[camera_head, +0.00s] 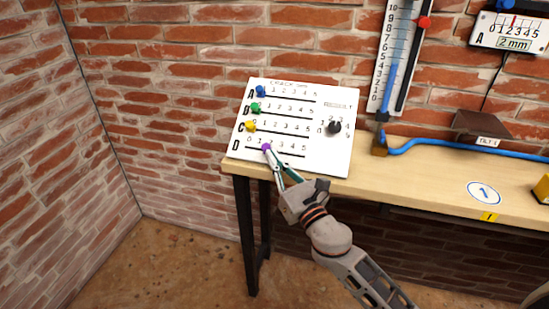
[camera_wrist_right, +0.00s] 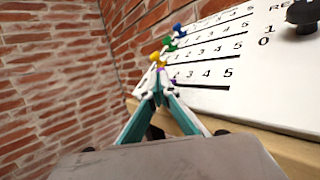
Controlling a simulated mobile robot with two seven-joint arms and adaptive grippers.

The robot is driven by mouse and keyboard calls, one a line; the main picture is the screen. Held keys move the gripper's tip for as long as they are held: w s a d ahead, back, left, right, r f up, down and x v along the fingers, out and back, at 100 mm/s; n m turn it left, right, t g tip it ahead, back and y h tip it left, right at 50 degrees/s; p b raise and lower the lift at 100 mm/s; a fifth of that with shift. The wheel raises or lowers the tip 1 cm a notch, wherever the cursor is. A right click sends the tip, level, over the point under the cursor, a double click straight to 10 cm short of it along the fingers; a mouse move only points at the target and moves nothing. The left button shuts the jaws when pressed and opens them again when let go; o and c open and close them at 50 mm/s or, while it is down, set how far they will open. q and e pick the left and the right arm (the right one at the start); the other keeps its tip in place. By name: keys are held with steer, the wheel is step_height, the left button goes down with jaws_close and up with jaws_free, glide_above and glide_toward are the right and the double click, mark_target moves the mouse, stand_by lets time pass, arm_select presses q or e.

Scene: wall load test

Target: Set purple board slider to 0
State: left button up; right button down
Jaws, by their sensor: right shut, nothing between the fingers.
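The white slider board (camera_head: 315,140) leans on the left end of the table. Its purple slider (camera_head: 266,147) sits in the bottom row, D, right of the 0 mark, around 1 to 2. My right gripper (camera_head: 270,156) is shut, with its fingertips at the purple slider, touching or nearly so. In the right wrist view, the shut fingertips (camera_wrist_right: 158,90) hide most of the purple slider (camera_wrist_right: 173,82). The blue slider (camera_head: 261,91), green slider (camera_head: 255,107) and yellow slider (camera_head: 250,126) stand at the left ends of rows A, B and C. My left gripper is not in view.
A black knob (camera_head: 333,127) is on the board's right side. A blue hose (camera_head: 450,143) runs along the table (camera_head: 420,175) to a tall wall scale (camera_head: 393,60). Brick walls meet left of the table. The space left of the board is clear.

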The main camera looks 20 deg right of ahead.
mark_target(248, 154)
stand_by(0.3)
steer(key=w+a, duration=0.1)
steer(key=a, duration=0.1)
steer(key=w+a, duration=0.1)
steer(key=a, duration=0.1)
steer(key=w+a, duration=0.2)
steer(key=shift+d, duration=0.1)
